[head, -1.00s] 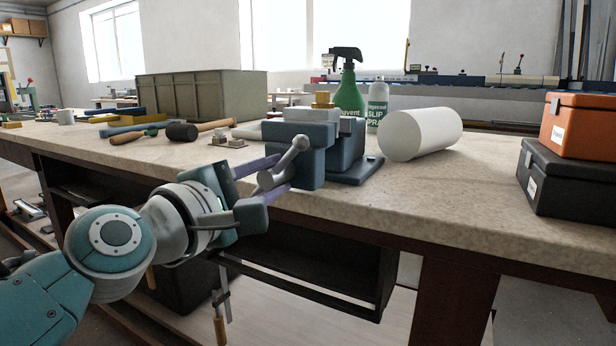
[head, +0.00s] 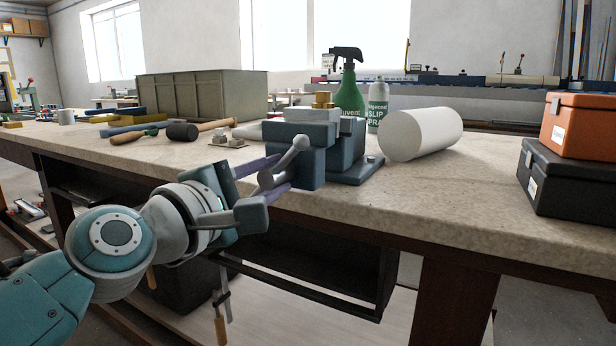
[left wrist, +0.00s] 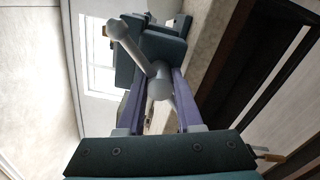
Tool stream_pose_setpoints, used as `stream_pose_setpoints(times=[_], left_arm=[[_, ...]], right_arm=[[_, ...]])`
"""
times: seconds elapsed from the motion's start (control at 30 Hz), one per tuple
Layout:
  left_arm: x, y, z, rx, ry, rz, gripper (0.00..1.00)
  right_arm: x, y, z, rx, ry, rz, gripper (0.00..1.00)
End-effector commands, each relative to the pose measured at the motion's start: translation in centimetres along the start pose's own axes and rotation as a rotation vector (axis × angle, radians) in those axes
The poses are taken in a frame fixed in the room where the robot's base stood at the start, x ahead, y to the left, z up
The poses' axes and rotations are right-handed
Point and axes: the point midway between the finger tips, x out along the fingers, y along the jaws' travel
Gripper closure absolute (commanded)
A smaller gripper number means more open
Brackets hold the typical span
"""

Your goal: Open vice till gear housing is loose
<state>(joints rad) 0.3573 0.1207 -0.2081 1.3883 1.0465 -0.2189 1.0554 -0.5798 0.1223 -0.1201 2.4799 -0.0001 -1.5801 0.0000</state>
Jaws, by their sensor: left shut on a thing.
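The blue-grey vice (head: 312,163) stands at the front edge of the bench. A small brass-coloured block, probably the gear housing (head: 322,99), shows at the top of its jaws; its lower part is hidden. The grey vice handle (head: 293,154) slants across the vice front, with a ball at its upper end. My left gripper (head: 282,174) is at the handle's hub, its purple fingers on either side and shut on it. In the left wrist view the handle (left wrist: 135,50) runs slantwise between the fingers (left wrist: 158,92). My right gripper is out of view.
A mallet (head: 182,132) and other tools lie left, before a grey-green crate (head: 202,96). Orange (head: 580,126) and black (head: 570,180) boxes are stacked right.

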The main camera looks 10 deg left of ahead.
Motion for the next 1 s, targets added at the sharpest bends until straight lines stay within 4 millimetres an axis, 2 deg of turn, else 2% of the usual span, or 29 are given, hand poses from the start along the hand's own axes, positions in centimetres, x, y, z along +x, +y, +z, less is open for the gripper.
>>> stream_pose_setpoints(times=[0.17, 0.2, 0.47, 0.77, 0.87, 1.0], left_arm=[[-0.1, -0.4, -0.1, 0.000, 0.002, -0.009, 1.00], [-0.1, -0.4, -0.1, 0.001, 0.002, -0.009, 0.64], [0.0, -0.2, -0.1, 0.001, 0.001, -0.005, 0.36], [-0.3, -0.1, -0.1, 0.001, 0.001, -0.003, 0.36], [-1.3, 0.0, -0.1, 0.001, 0.002, -0.004, 0.36], [-3.8, 0.0, -0.1, 0.001, 0.003, -0.006, 0.36]], right_arm=[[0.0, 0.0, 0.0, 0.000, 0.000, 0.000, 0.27], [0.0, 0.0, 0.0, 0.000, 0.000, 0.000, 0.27], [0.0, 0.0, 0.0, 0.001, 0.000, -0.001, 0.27], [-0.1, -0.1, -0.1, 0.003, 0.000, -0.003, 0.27], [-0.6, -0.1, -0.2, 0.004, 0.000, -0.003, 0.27], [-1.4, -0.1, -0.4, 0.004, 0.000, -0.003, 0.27]])
